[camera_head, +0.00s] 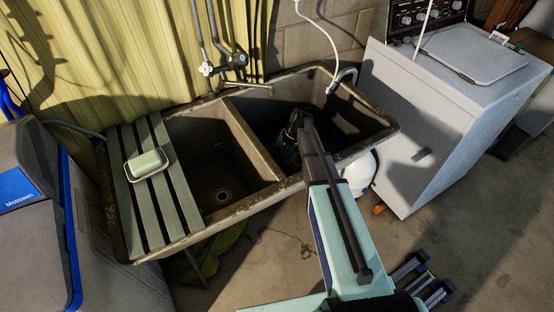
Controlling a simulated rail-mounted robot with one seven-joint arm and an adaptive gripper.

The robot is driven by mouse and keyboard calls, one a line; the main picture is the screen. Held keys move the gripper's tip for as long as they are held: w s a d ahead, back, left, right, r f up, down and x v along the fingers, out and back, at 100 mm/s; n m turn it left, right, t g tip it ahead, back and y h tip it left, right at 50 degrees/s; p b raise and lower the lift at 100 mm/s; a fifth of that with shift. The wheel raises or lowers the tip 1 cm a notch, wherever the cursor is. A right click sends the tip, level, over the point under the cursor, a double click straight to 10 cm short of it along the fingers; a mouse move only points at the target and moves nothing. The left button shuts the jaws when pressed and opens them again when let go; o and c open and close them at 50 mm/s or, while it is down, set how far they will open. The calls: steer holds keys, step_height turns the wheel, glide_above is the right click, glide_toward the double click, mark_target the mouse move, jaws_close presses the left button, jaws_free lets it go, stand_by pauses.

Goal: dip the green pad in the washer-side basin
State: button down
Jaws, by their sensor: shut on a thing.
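The double stone sink has a washer-side basin (345,117) on the right, deep in shadow. My gripper (288,146) is down inside this basin, near its left part by the divider. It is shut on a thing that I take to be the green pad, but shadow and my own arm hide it. I cannot tell whether it touches the basin floor or any water.
The left basin (215,165) is empty, with a drain. A pale green block (147,163) lies in a white dish on the slatted board (180,205). A faucet (258,86) stands behind the divider. The white washer (425,125) is right; a grey bin (85,235) is left.

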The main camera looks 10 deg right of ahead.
steer(key=shift+a, duration=0.1)
steer(key=shift+s+a, duration=0.15)
steer(key=shift+a, duration=0.2)
stand_by(0.5)
steer(key=shift+w+d, duration=0.2)
steer(key=shift+d, duration=0.3)
step_height(320, 180, up, 28)
steer(key=p, duration=1.4)
stand_by(0.8)
steer(key=shift+s+r, duration=0.1)
stand_by(1.2)
